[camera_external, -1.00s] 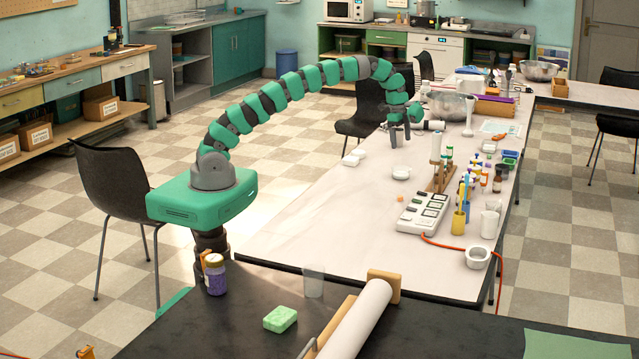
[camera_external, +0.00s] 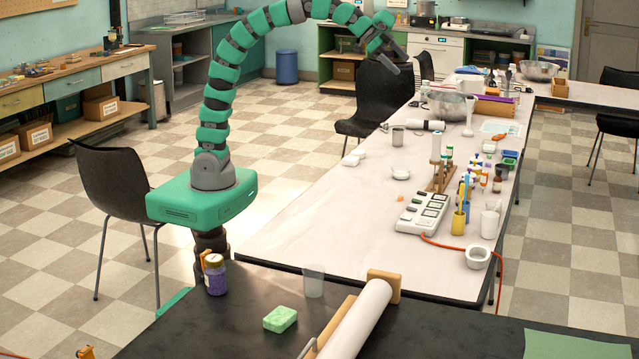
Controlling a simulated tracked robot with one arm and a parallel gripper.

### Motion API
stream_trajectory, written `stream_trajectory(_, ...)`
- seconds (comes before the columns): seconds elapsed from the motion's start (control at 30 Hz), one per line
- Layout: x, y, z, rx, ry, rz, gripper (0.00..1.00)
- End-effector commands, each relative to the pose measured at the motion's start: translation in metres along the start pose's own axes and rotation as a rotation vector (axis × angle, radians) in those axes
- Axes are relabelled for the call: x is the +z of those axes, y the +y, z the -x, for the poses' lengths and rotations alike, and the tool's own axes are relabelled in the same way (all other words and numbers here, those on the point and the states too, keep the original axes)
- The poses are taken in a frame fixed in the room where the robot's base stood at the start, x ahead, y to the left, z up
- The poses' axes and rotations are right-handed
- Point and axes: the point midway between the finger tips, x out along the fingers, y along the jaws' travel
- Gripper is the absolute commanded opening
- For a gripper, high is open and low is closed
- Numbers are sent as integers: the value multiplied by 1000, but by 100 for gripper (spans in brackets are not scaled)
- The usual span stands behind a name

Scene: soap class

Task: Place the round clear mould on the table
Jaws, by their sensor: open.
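My gripper (camera_external: 393,60) is open and raised well above the far part of the long white table (camera_external: 330,205). I see nothing between its fingers. A small grey cup (camera_external: 398,137) stands upright on the table below it, apart from the gripper. A small round pale dish (camera_external: 400,173) sits on the table nearer the camera. I cannot tell for sure which of these, if either, is the round clear mould.
Two small white pieces (camera_external: 352,159) lie near the table's left edge. A white roll (camera_external: 427,125), a metal bowl (camera_external: 447,105), a wooden bottle rack (camera_external: 440,178) and a white power strip (camera_external: 423,213) occupy the right and far parts. The near left tabletop is clear.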

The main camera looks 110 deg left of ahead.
Motion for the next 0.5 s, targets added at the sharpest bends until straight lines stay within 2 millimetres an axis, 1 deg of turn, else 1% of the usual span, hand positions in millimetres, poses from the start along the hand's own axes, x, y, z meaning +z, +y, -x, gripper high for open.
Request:
stream_trajectory(0.03, -9, 15, 22, 2, 41, 6, 97)
stream_trajectory(0.07, -14, 22, 33, 2, 64, 13, 97)
stream_trajectory(0.1, -21, 31, 49, 2, 99, 22, 97)
stream_trajectory(0.13, -26, 37, 61, 3, 125, 31, 97)
stream_trajectory(0.17, -28, 44, 71, 6, 145, 38, 97)
stream_trajectory(0.3, -42, 74, 126, 23, 259, 77, 97)
stream_trajectory(0.37, -44, 86, 149, 35, 303, 95, 97)
stream_trajectory(0.4, -46, 94, 164, 44, 334, 107, 97)
stream_trajectory(0.5, -48, 111, 201, 68, 411, 139, 97)
